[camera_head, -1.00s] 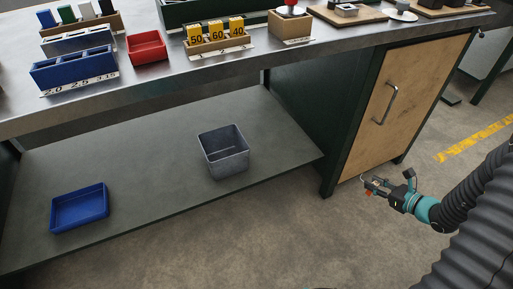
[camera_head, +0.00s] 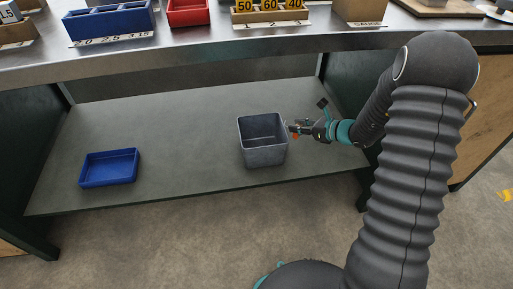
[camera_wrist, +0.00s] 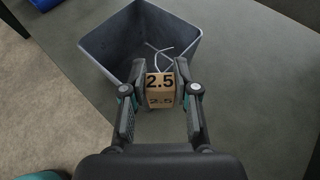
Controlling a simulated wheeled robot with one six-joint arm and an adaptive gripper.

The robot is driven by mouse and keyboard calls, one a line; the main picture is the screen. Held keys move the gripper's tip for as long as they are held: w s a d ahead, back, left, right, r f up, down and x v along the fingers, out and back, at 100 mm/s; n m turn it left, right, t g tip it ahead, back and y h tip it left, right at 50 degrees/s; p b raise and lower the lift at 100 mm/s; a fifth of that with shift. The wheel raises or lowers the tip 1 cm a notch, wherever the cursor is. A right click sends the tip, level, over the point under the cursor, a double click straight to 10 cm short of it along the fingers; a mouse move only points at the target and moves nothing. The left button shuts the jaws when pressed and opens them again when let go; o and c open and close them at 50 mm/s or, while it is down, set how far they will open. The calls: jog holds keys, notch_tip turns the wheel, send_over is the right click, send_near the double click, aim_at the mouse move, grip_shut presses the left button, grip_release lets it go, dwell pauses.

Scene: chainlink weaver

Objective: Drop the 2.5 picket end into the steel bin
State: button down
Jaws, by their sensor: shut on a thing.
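My gripper (camera_wrist: 160,92) is shut on the 2.5 picket end (camera_wrist: 160,88), a tan block printed "2.5". Thin pale curved wire shows beyond the block in the wrist view and seems to belong to it. The steel bin (camera_head: 264,155) is a grey, open-topped square box on the lower shelf. In the head view my gripper (camera_head: 294,130) is at the bin's right rim. In the wrist view the bin (camera_wrist: 100,48) lies beyond the block, and the wire overlaps its opening. Whether the block touches the rim cannot be told.
A blue tray (camera_head: 110,182) stands on the lower shelf (camera_head: 195,150), left of the bin, with bare shelf between. The steel worktop (camera_head: 200,45) overhangs behind, with a blue rack (camera_head: 110,24), a red bin (camera_head: 188,14) and yellow numbered blocks (camera_head: 268,5).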

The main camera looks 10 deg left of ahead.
jog(key=w+a+r+b, duration=0.3)
jog(key=a+b, duration=0.1)
jog(key=a, duration=0.7)
jog(key=shift+n+g+y, duration=0.3)
notch_tip(320, 180, down, 6)
jog(key=b, duration=0.3)
jog(key=shift+s+r, duration=0.1)
jog(key=shift+s, duration=0.05)
jog(key=c, duration=0.8)
grip_release()
jog(key=shift+d, duration=0.1)
jog(key=v, duration=1.2)
